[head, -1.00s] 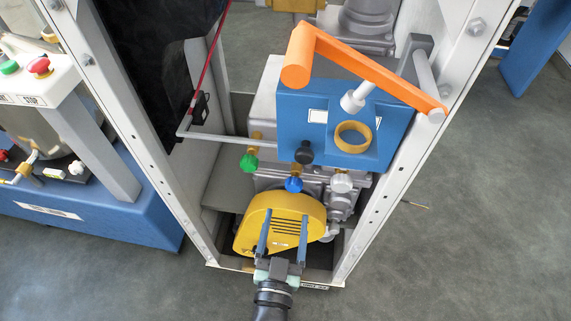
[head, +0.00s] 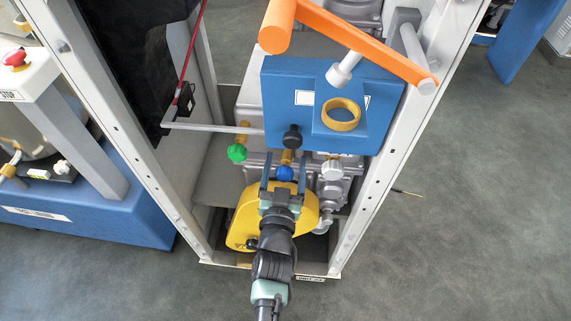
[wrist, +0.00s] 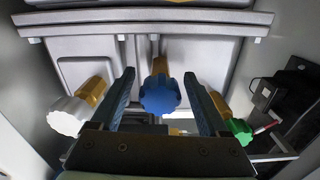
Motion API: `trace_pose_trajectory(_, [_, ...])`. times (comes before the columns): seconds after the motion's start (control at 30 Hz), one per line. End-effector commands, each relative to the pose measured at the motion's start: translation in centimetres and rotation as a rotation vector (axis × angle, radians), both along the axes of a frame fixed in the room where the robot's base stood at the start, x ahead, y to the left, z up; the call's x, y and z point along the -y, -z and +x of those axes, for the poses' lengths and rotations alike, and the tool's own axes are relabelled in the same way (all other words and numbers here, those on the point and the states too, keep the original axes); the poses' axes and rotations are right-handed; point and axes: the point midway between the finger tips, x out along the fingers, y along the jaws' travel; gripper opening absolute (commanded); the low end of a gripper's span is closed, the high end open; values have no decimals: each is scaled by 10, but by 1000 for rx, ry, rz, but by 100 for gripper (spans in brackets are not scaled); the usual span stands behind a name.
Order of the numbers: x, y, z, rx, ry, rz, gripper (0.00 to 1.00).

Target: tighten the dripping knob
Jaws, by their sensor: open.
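A blue knob (head: 285,174) on a brass stem sits low on the machine, between a green knob (head: 237,153) and a white knob (head: 332,170). A black knob (head: 291,138) is above it. No drip can be made out on any knob. My gripper (head: 284,160) is open and empty, its two fingers on either side of the blue knob in the picture. In the wrist view the blue knob (wrist: 160,95) shows between the fingers (wrist: 158,76), apart from both. The white knob (wrist: 68,115) is outside at left, the green knob (wrist: 237,131) outside at right.
A blue box (head: 375,100) with a brass ring (head: 341,114) and an orange lever (head: 375,52) overhang the knobs. A yellow rounded cover (head: 243,215) lies under my arm. Grey frame posts (head: 375,190) bound both sides. A grey rod (head: 212,128) crosses at left.

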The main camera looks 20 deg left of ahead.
Motion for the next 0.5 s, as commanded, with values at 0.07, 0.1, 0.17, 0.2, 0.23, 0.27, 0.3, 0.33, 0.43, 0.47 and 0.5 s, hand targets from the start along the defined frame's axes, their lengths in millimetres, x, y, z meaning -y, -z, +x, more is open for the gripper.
trace_pose_trajectory(0.07, [0,0,0,0,0,0,78])
trace_pose_trajectory(0.1, [0,0,0,0,0,0,78])
trace_pose_trajectory(0.17, [0,0,0,0,0,0,75])
trace_pose_trajectory(0.2, [0,0,0,0,0,0,67])
trace_pose_trajectory(0.23, [0,0,0,-1,0,0,62])
trace_pose_trajectory(0.27, [0,0,0,-1,0,0,57])
trace_pose_trajectory(0.3, [0,0,0,0,0,0,49])
trace_pose_trajectory(0.33, [0,0,0,-1,0,0,44])
trace_pose_trajectory(0.43, [0,0,0,-1,0,0,26])
trace_pose_trajectory(0.47, [0,0,0,0,0,0,21])
trace_pose_trajectory(0.5, [0,0,-1,-1,0,0,13])
